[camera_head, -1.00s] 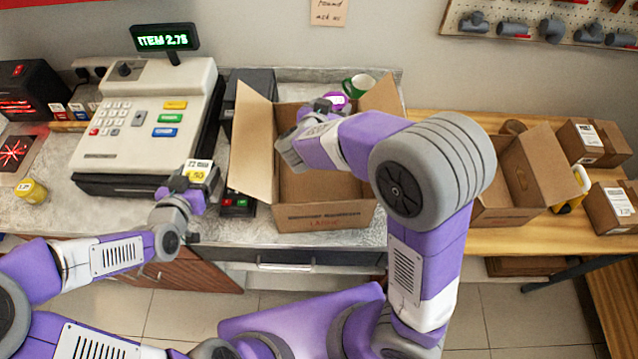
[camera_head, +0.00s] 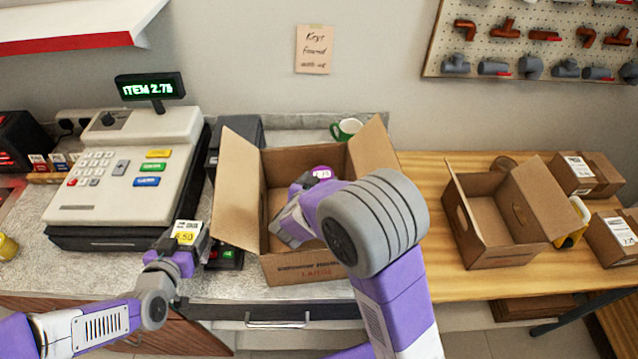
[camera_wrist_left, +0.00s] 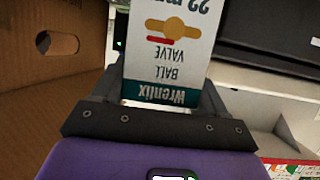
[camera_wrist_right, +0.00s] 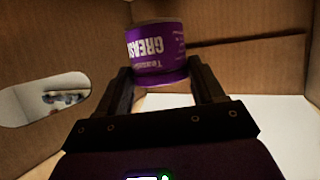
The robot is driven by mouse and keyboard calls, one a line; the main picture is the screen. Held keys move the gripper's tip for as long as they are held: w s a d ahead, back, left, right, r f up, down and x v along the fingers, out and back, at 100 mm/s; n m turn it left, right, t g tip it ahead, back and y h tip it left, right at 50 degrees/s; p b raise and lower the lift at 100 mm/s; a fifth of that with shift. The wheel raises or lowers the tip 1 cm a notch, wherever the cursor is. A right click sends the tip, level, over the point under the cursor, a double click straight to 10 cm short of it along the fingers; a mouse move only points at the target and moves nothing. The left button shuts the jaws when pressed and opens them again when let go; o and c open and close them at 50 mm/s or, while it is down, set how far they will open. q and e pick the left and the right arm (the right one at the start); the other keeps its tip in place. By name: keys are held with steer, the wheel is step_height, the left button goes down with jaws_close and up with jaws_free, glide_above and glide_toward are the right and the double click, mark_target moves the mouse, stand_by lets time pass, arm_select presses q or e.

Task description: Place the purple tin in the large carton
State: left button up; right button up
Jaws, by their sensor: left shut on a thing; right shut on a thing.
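The purple tin (camera_wrist_right: 157,52), labelled as grease, is held between the fingers of my right gripper (camera_wrist_right: 160,85), which is shut on it. In the head view a bit of the purple tin (camera_head: 321,172) shows beyond my right wrist, inside the large carton (camera_head: 312,270). The carton is open with flaps spread, and its walls surround the tin in the right wrist view. Whether the tin touches the carton floor cannot be told. My left gripper (camera_head: 190,245) is shut on a ball valve box (camera_wrist_left: 172,45), left of the carton.
A cash register (camera_head: 130,180) stands left of the carton, and a green mug (camera_head: 346,129) behind it. A smaller open carton (camera_head: 490,235) and several boxes are on the wooden table at right. A card terminal (camera_head: 226,256) lies near my left gripper.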

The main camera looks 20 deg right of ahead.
arm_select(q)
steer(key=shift+r, duration=0.1)
arm_select(e)
steer(key=shift+r, duration=0.1)
arm_select(q)
steer(key=shift+f, duration=0.25)
arm_select(e)
steer(key=shift+f, duration=0.6)
steer(key=o, duration=1.1)
steer(key=shift+o, duration=0.2)
arm_select(q)
steer(key=shift+r, duration=0.15)
arm_select(e)
steer(key=shift+r, duration=0.3)
arm_select(q)
steer(key=shift+s+r+p, duration=0.1)
steer(key=shift+r+p, duration=0.65)
steer(key=shift+r, duration=0.1)
arm_select(e)
steer(key=v, duration=0.8)
steer(key=shift+r, duration=0.25)
steer(key=shift+w+d, duration=0.1)
steer(key=shift+w, duration=0.05)
